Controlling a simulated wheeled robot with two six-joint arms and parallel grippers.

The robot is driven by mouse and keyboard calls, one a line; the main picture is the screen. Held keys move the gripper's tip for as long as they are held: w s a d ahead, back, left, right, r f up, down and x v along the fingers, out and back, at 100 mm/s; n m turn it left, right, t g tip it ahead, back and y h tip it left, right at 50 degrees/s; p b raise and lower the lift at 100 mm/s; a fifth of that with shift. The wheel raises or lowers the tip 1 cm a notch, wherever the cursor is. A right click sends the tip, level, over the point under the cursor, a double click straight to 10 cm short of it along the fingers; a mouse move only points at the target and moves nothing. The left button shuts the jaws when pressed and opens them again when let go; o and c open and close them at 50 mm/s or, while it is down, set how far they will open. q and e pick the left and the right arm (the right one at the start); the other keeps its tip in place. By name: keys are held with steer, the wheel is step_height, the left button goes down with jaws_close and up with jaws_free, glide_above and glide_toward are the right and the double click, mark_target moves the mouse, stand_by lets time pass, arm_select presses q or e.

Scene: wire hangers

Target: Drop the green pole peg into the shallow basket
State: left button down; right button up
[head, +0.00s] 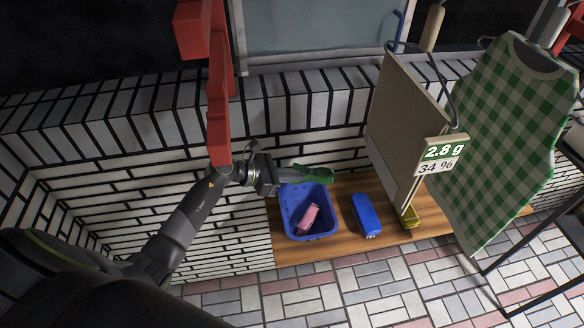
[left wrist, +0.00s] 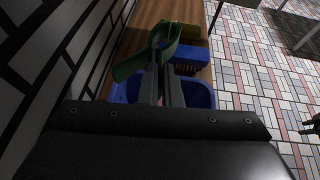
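The green pole peg (head: 316,173) is held in my left gripper (head: 296,178), above the back rim of the blue shallow basket (head: 331,225) in the head view. In the left wrist view the green peg (left wrist: 163,45) sits at the tips of the two dark fingers (left wrist: 160,82), which are closed on it. The blue basket (left wrist: 201,94) shows below and behind the fingers there. A pink peg (head: 309,217) lies inside the basket. My right gripper cannot be made out in the head view.
A blue peg-like piece (head: 366,215) lies on the wooden bench (head: 290,254) right of the basket, with a yellow one (head: 410,216) beyond it. A beige board (head: 398,130) and a green checked apron (head: 515,125) hang to the right. A white brick wall (head: 150,130) stands close behind.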

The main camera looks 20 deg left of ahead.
arm_select(q)
step_height(320, 180, down, 5)
steer(key=b, duration=0.3)
steer(key=shift+f, duration=0.2)
steer(key=c, duration=1.5)
jaws_free()
steer(key=shift+c, duration=0.2)
